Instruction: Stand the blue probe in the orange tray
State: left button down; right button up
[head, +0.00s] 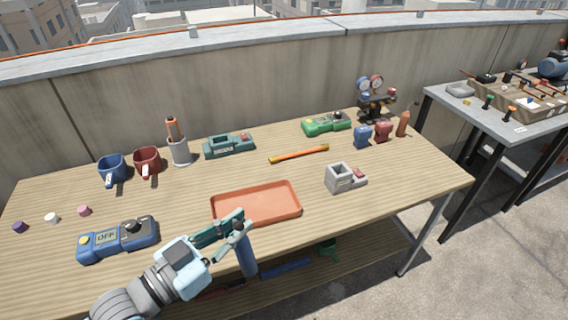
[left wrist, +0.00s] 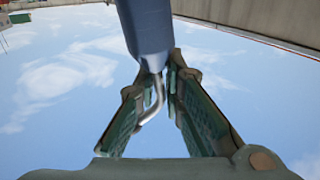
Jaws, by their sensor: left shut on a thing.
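My left gripper (head: 238,222) is shut on the blue probe (head: 246,261). In the head view the probe's blue body hangs below the fingers, close to upright, near the table's front edge. In the left wrist view the blue body of the probe (left wrist: 147,28) narrows to a bent metal end between the two green finger pads (left wrist: 160,95). The orange tray (head: 262,204) is a shallow, empty rectangle on the table just behind the gripper, which hides part of its front left side. My right gripper is not in view.
A blue meter (head: 118,240) lies left of the tray. Blue and red mugs (head: 112,169), a grey holder (head: 180,151) and a green-grey meter (head: 229,146) stand behind. A grey block holder (head: 340,177) is right of the tray. A lower shelf (head: 340,258) holds more items.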

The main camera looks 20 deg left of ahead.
aim_at(264, 206)
jog(key=z, duration=2.75)
jog(key=k, duration=0.85)
jog(key=u, duration=1.5)
